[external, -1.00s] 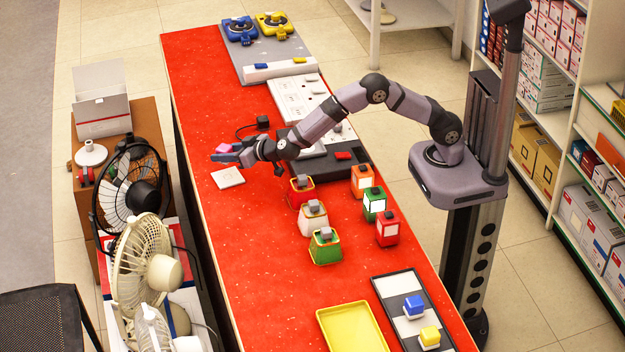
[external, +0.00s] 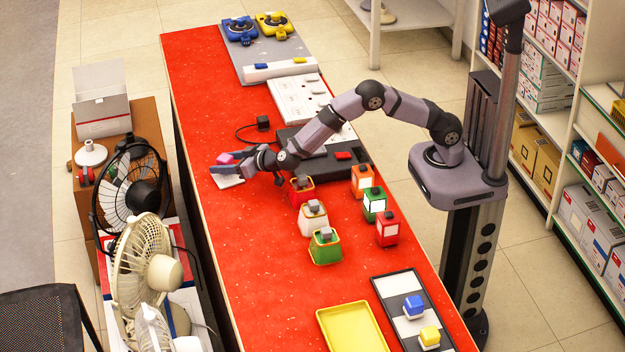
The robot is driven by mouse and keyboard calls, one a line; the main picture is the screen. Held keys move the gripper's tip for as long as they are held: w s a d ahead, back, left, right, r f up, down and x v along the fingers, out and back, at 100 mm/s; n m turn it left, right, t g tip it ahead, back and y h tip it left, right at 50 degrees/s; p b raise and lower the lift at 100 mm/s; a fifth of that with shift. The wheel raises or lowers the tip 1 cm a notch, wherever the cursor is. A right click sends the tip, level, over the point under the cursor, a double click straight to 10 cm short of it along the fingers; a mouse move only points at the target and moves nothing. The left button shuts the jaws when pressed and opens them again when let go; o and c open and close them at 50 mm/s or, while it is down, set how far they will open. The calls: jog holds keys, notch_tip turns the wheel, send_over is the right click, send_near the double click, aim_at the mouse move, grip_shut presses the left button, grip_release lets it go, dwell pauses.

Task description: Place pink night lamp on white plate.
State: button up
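The pink night lamp (external: 225,158) is a small pink block at the tip of my gripper (external: 232,166), toward the left edge of the red table. My gripper is shut on it, and the fingers hide much of it. The white plate (external: 232,182) is a small flat square on the table, just below the gripper in the picture. The gripper covers the plate's upper part. I cannot tell whether the lamp touches the plate.
Red (external: 301,190), white (external: 313,220) and green (external: 324,247) lamps stand right of the gripper, with several smaller lamps beyond. A black plug (external: 262,123) with its cord lies behind. A yellow tray (external: 352,328) is at the front. The red table (external: 255,260) is clear at front left.

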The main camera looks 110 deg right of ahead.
aim_at(230, 162)
jog(key=shift+r, duration=0.1)
jog(key=shift+s+a+r, duration=0.2)
jog(key=shift+s+a, duration=0.05)
jog(key=shift+a, duration=0.05)
jog(key=shift+b+v, duration=0.3)
jog(key=shift+v, duration=0.8)
notch_tip(230, 162, up, 7)
jog(key=p, duration=0.1)
